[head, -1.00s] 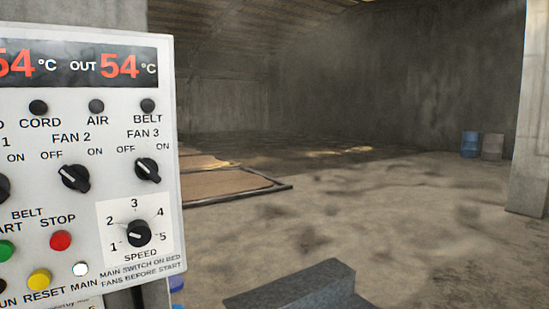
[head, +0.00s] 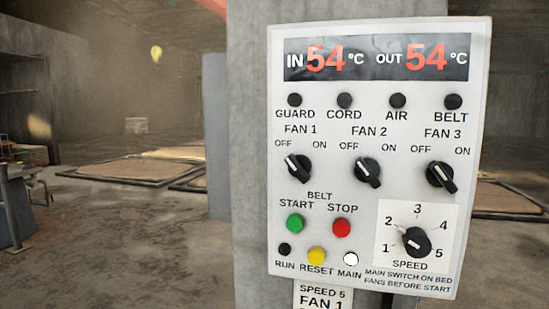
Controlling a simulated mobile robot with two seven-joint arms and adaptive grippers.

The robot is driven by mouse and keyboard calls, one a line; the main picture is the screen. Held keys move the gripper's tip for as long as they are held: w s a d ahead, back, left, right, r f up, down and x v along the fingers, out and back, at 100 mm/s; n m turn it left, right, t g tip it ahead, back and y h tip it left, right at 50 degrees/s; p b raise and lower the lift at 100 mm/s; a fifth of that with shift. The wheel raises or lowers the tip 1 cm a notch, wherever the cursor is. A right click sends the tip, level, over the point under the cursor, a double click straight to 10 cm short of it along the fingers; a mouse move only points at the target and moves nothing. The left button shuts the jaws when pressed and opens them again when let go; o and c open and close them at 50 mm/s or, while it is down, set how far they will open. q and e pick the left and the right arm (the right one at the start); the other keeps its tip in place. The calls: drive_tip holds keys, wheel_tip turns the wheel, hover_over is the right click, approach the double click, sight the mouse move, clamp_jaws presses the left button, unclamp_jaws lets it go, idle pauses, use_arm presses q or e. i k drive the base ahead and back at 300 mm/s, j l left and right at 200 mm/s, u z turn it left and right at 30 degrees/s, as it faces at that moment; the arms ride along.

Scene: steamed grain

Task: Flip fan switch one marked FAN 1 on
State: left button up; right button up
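The white control panel (head: 375,95) faces me on a concrete pillar, right of centre in the head view. The black FAN 1 knob (head: 298,168) is the leftmost of three; its white mark points up and left, toward OFF. The FAN 2 knob (head: 367,172) and FAN 3 knob (head: 441,177) also point toward OFF. Neither of my grippers is in view, and nothing touches the panel.
The panel also carries a green START button (head: 295,223), a red STOP button (head: 341,228), a white MAIN lamp (head: 351,259) and a SPEED dial (head: 416,242) turned toward 2. Grain beds (head: 140,171) lie behind on open floor.

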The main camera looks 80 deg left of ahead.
sight(300, 166)
drive_tip(key=u, duration=1.85)
